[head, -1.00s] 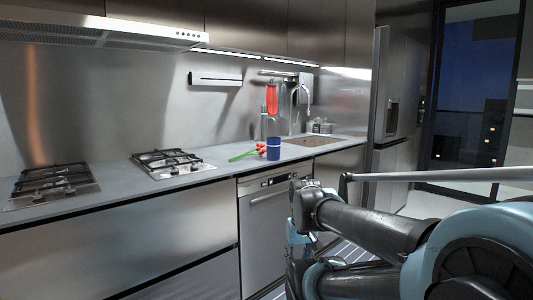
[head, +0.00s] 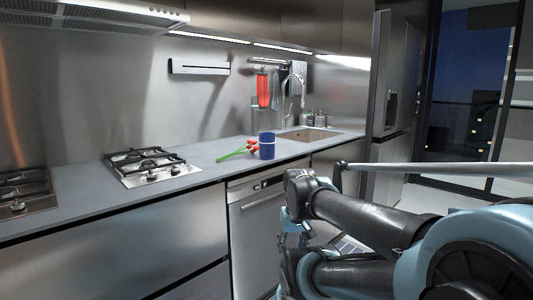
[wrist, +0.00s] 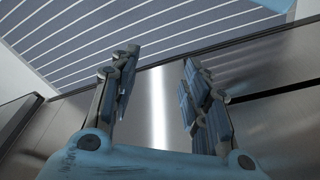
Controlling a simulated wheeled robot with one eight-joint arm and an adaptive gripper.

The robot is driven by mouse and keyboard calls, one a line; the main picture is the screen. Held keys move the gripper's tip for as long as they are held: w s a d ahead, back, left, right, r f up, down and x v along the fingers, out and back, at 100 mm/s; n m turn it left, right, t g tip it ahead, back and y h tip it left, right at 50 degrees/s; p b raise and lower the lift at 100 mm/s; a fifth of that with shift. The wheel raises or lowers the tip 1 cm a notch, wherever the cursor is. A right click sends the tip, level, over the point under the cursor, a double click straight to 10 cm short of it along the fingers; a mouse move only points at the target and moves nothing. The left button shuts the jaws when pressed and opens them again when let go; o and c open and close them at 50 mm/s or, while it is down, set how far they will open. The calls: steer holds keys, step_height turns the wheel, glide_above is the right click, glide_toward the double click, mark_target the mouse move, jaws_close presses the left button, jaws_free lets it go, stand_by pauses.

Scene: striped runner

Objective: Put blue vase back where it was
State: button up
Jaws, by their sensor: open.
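The blue vase (head: 267,146) stands upright on the grey counter in the head view, near the front edge above the dishwasher. Red flowers with green stems (head: 238,151) lie on the counter just left of it; I cannot tell whether they touch it. My gripper (wrist: 155,85) is open and empty in the wrist view, with its two fingers apart. In the head view my gripper hangs low in front of the cabinets, below and right of the vase, well apart from it. The vase is not in the wrist view.
The counter (head: 208,170) runs along the wall, with a gas hob (head: 150,166) left of the vase and a sink (head: 307,135) to its right. A fridge (head: 395,90) stands at the right. A striped runner (wrist: 150,35) lies on the floor.

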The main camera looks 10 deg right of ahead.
steer(key=o, duration=0.4)
steer(key=shift+s+a+r, duration=0.2)
steer(key=shift+s+r, duration=0.05)
steer(key=shift+r, duration=0.05)
steer(key=o, duration=0.5)
steer(key=w+a+r+m+y, duration=0.1)
steer(key=w+r+m, duration=0.1)
steer(key=w+m, duration=0.1)
steer(key=w+a+r+m+t+y, duration=0.1)
steer(key=w+a+r+m+y, duration=0.1)
steer(key=w, duration=0.3)
steer(key=w+a+r+m+y, duration=0.2)
steer(key=w+r+m, duration=0.1)
steer(key=w, duration=0.1)
steer(key=shift+w+a+r+m+t, duration=0.2)
steer(key=shift+r+m+t, duration=0.1)
steer(key=shift+t, duration=0.1)
steer(key=shift+c, duration=0.2)
steer(key=m+t+y, duration=0.6)
steer(key=m+t, duration=0.5)
steer(key=m, duration=0.9)
glide_toward(273, 137)
steer(key=x, duration=0.9)
steer(key=shift+d, duration=0.1)
steer(key=shift+f+x, duration=0.2)
steer(key=shift+x, duration=1.1)
steer(key=shift+f+x, duration=0.15)
steer(key=shift+x, duration=1.15)
